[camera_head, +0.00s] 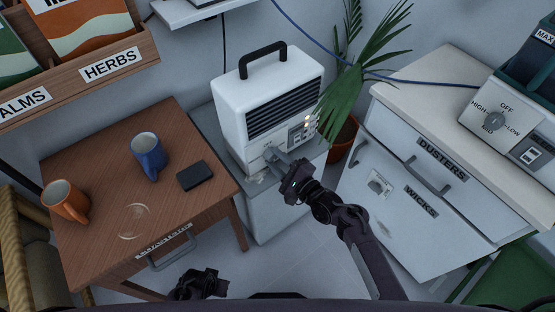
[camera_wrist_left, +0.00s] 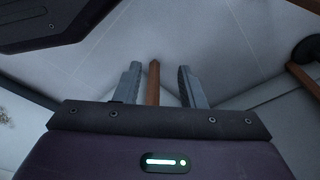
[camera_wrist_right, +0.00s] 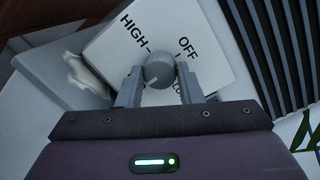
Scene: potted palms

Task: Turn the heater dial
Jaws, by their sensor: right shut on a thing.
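The white heater (camera_head: 240,87) stands on a grey cabinet, with a black handle on top and dark vent slats in front. Its grey round dial (camera_wrist_right: 159,70) sits on a white plate lettered HIGH and OFF, with another label partly hidden by a finger. My right gripper (camera_head: 273,158) is at the heater's lower front; in the right wrist view its fingers are shut on the dial from both sides. My left gripper (camera_head: 202,284) is low, in front of the wooden table. In the left wrist view its fingers (camera_wrist_left: 157,85) are apart, with a wooden leg visible beyond them.
The wooden table (camera_head: 105,190) holds a blue mug (camera_head: 149,155), an orange mug (camera_head: 64,202) and a black wallet-like item (camera_head: 195,176). A potted palm (camera_head: 343,138) stands right of the heater. Another dial (camera_head: 493,120) is on a unit atop the right-hand white cabinet (camera_head: 400,105).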

